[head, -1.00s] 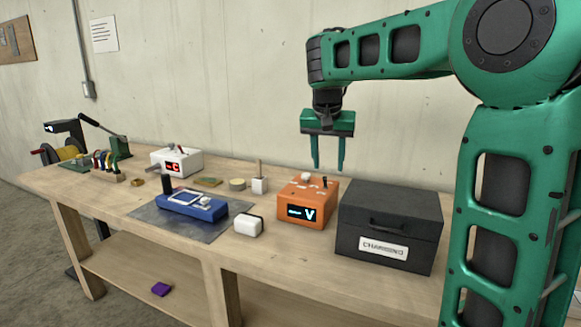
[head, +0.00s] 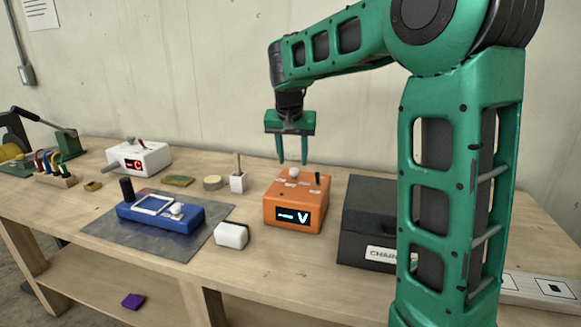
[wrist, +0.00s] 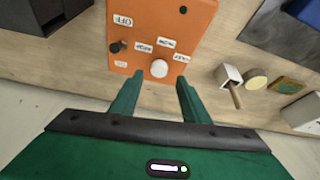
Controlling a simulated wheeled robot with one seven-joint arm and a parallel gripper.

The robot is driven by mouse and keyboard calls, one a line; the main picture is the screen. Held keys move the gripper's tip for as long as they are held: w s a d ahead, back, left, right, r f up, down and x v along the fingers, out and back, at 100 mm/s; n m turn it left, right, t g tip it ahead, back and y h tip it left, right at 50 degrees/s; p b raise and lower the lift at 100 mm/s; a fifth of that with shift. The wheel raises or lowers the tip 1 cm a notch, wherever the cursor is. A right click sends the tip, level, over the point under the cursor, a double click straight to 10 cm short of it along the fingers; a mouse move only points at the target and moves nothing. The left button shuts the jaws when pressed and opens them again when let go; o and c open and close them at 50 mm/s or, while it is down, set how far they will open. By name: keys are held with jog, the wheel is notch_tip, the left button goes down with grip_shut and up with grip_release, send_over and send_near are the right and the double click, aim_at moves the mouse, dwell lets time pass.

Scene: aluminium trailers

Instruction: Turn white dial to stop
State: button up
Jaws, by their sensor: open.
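An orange box (head: 296,203) with a lit display reading V stands on the bench. On its top is a round white dial (head: 293,173), also in the wrist view (wrist: 159,68) among small white labels. One label reads OFF; the others are hard to read. A black toggle (wrist: 117,46) sits beside the labels. My gripper (head: 293,160) is open and empty, pointing down just above the dial. In the wrist view its fingertips (wrist: 159,80) lie either side of the dial's line, apart from it. I cannot tell the exact height gap.
A dark lidded case (head: 372,222) stands right of the box. A white block (head: 232,235), a white holder with a stick (head: 238,183) and a white C-display unit (head: 140,158) are nearby.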

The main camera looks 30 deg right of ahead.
aim_at(294, 169)
jog(key=shift+x, duration=1.9)
jog(key=shift+c, duration=0.3)
jog(key=c, duration=1)
jog(key=shift+o, duration=0.2)
jog(key=shift+a, duration=0.15)
jog(key=n, duration=0.2)
jog(key=n+y, duration=0.1)
jog(key=n+t+y, duration=0.1)
jog(key=n, duration=0.1)
jog(key=shift+s+d+n, duration=0.1)
jog(key=shift+d+n, duration=0.2)
jog(key=shift+d, duration=0.1)
jog(key=n+y, duration=0.1)
jog(key=n, duration=0.2)
jog(key=n+y, duration=0.1)
jog(key=n, duration=0.2)
jog(key=shift+d+y, duration=0.2)
jog(key=shift+y, duration=0.1)
jog(key=shift+n, duration=0.3)
